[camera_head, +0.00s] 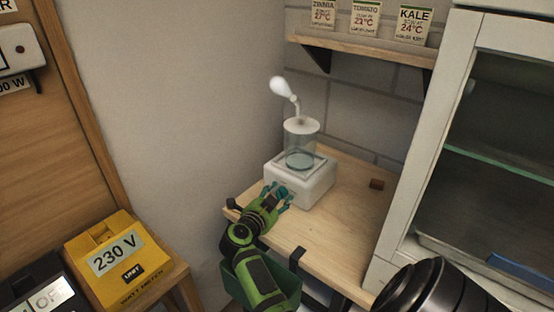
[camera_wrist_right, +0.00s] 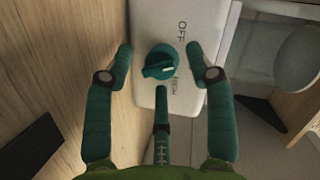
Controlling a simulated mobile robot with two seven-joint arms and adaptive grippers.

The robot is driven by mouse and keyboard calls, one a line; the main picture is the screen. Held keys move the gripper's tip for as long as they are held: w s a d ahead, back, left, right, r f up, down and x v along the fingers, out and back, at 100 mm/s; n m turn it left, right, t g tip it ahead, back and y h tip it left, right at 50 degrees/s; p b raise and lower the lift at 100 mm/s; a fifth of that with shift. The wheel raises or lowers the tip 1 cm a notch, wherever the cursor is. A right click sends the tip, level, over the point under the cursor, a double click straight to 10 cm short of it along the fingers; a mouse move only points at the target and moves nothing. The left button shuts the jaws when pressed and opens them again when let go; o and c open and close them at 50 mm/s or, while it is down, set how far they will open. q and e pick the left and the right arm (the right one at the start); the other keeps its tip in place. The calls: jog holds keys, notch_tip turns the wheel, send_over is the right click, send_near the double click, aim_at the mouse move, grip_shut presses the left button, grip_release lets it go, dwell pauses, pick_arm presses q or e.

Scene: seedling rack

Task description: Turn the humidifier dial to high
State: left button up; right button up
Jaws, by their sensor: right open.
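The humidifier has a white base (camera_head: 312,188) with a clear glass cylinder and a white bulb-ended spout. It stands on the wooden shelf top. Its round teal dial (camera_wrist_right: 160,62) is on the front panel, between a printed OFF and a partly hidden label that seems to read HIGH. A small pale mark shows on the dial's ridge; I cannot tell its exact setting. My right gripper (camera_wrist_right: 159,58) is open, its teal fingers on either side of the dial with gaps and a third finger below it. In the head view, the right gripper (camera_head: 279,195) is at the base's front. My left gripper is not in view.
The wooden worktop (camera_head: 335,235) is clear right of the humidifier except for a small brown block (camera_head: 377,184). A glass-fronted white cabinet (camera_head: 410,150) stands at right. A seed-packet shelf (camera_head: 360,48) hangs above. A yellow 230 V unit (camera_head: 138,277) is at lower left.

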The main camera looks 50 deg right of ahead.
jog(key=shift+d, duration=0.1)
jog(key=shift+r, duration=0.1)
grip_shut()
jog(key=m, duration=0.1)
jog(key=m+t+b, duration=0.1)
jog(key=m, duration=0.1)
jog(key=shift+f+h+b, duration=0.2)
jog(key=shift+h+b, duration=0.1)
jog(key=shift+m+t+h+b, duration=0.3)
jog(key=shift+m+t+b, duration=0.2)
jog(key=shift+m+b, duration=0.45)
jog(key=shift+r+m, duration=0.1)
jog(key=shift+m, duration=0.35)
jog(key=shift+r, duration=0.1)
